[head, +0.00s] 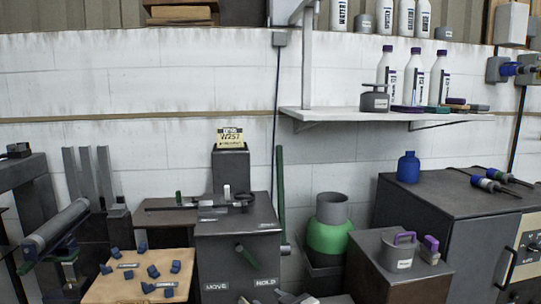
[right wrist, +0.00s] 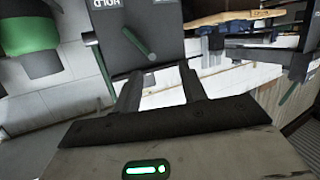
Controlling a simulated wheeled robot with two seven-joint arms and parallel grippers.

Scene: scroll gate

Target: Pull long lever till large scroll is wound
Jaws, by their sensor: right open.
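The large scroll looks to be the grey roller (head: 55,228) on a dark frame at the left of the head view. A dark box (head: 238,282) marked MOVE and HOLD stands at the centre, with a short green-ended lever (head: 247,254) on its front. This lever also shows in the right wrist view (right wrist: 138,45). A tall green bar (head: 281,180) stands upright just right of the box. I cannot tell for sure which is the long lever. My right gripper (right wrist: 158,78) is open and empty, its fingers pointing toward the box front, apart from the lever. My left gripper is not in view.
A tan board (head: 110,287) with several blue blocks lies left of the box. A green and grey canister (head: 330,235) and a brown block (head: 385,285) with a grey weight (head: 398,250) stand to the right. A dark cabinet (head: 450,215) fills the far right.

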